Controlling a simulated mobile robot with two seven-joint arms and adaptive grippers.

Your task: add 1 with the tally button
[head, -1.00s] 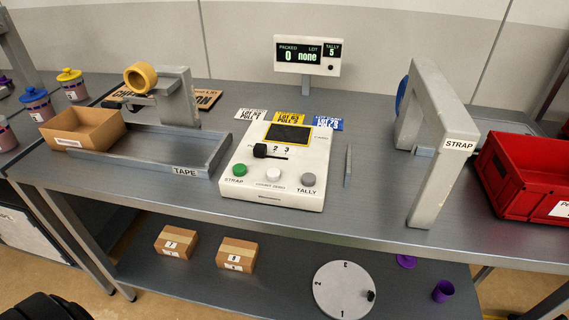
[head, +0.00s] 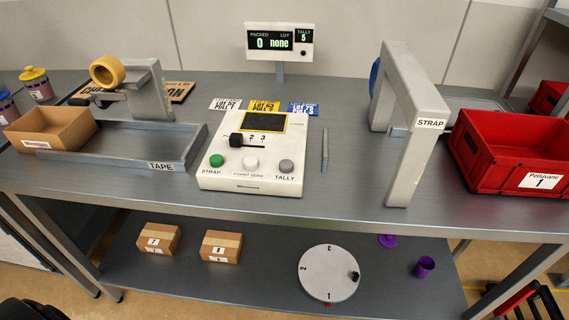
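The white control box (head: 250,180) stands on the grey bench. Its grey tally button (head: 286,166) is at the front right above the label TALLY. A white button (head: 251,163) sits in the middle and a green STRAP button (head: 217,160) at the left. A black slider knob (head: 236,140) is at the left of its slot, below a dark screen. The display (head: 279,42) behind reads PACKED 0, LOT none, TALLY 5. Nothing touches the tally button. I cannot make out either gripper in the view.
A strap arch (head: 408,125) and red crate (head: 510,150) stand right of the box. A tape station (head: 125,145) and open carton (head: 50,130) stand left. A thin grey bar (head: 325,150) lies beside the box. Dark, partly cut-off shapes show at both bottom corners.

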